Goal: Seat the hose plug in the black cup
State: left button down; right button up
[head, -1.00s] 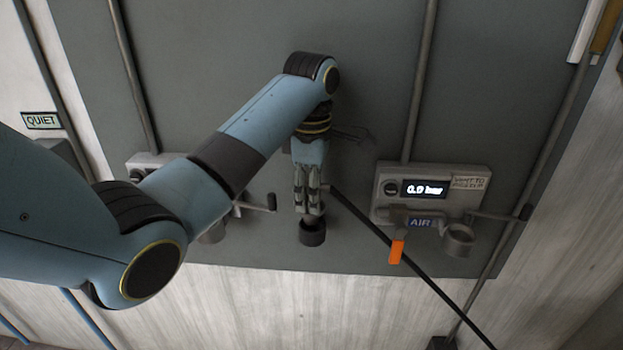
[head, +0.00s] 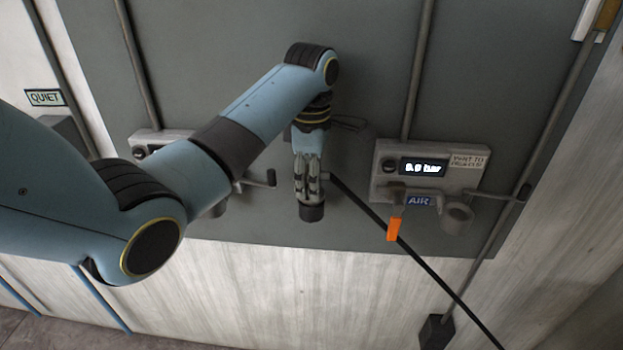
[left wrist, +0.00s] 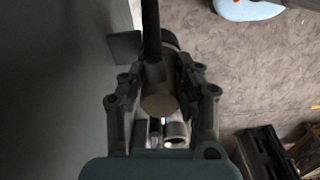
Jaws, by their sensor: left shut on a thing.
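My left gripper (head: 308,192) points down in front of the grey panel, shut on the hose plug. The plug shows as a round grey-brown end between the fingers in the left wrist view (left wrist: 158,103). Its black hose (head: 420,268) leaves the gripper sideways and runs down to the lower right. The black cup (head: 311,213) is directly below the fingertips, at or almost at them. The fingers hide the plug in the head view, so I cannot tell whether it sits inside the cup. My right gripper is out of view.
A gauge station (head: 428,168) with a lit display, an AIR label, an orange tag (head: 393,229) and a grey ring socket (head: 456,217) is to the right. Another station (head: 160,140) is partly behind my arm. Pipes run up the panel.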

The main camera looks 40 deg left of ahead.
pick_arm(q)
jog(key=shift+f, duration=0.3)
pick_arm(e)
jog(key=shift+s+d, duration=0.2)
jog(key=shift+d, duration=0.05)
pick_arm(q)
jog(key=c, duration=0.9)
grip_release()
jog(key=shift+o, duration=0.2)
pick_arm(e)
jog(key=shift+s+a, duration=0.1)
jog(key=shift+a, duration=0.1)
